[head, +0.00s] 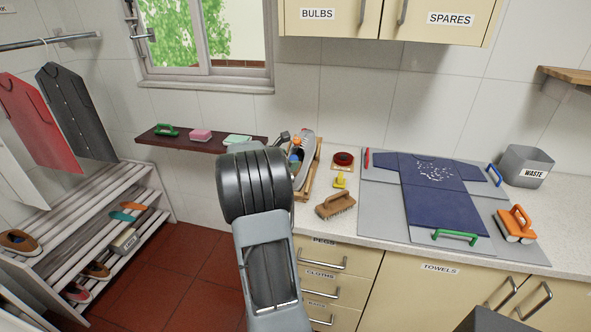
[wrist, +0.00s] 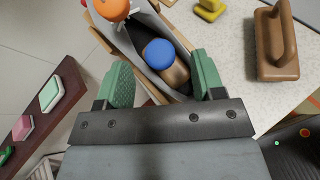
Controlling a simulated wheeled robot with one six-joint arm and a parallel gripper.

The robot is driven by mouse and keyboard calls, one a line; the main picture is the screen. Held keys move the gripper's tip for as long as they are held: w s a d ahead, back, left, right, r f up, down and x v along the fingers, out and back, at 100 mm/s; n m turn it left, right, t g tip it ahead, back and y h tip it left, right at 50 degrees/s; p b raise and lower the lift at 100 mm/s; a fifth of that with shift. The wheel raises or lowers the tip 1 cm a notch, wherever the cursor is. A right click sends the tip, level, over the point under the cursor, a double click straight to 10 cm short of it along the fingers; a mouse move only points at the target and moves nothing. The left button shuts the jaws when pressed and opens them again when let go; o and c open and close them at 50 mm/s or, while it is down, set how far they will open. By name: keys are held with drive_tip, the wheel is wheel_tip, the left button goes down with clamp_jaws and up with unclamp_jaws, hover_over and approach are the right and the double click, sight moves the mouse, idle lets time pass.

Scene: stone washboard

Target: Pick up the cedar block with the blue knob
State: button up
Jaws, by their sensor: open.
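The cedar block with the blue knob (wrist: 159,52) stands in a grey, open-topped holder in a wooden frame (head: 315,160); its brown body (wrist: 180,74) shows below the knob. In the head view the blue knob (head: 296,156) is small and partly hidden by my arm. My gripper (wrist: 164,82) is open in the wrist view, one green-padded finger left of the block and one right. The block appears between the fingers, with no clear contact. A piece with an orange knob (wrist: 112,8) is in the same holder. My arm hides most of the gripper in the head view.
A brown brush (head: 336,204), a yellow item (head: 340,181) and a red round item (head: 343,159) lie right of the holder. A dark shelf (head: 180,141) with small items is at left.

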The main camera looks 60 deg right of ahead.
sight(294, 159)
drive_tip(key=shift+x, duration=1.75)
drive_tip(key=shift+c, duration=0.2)
clamp_jaws()
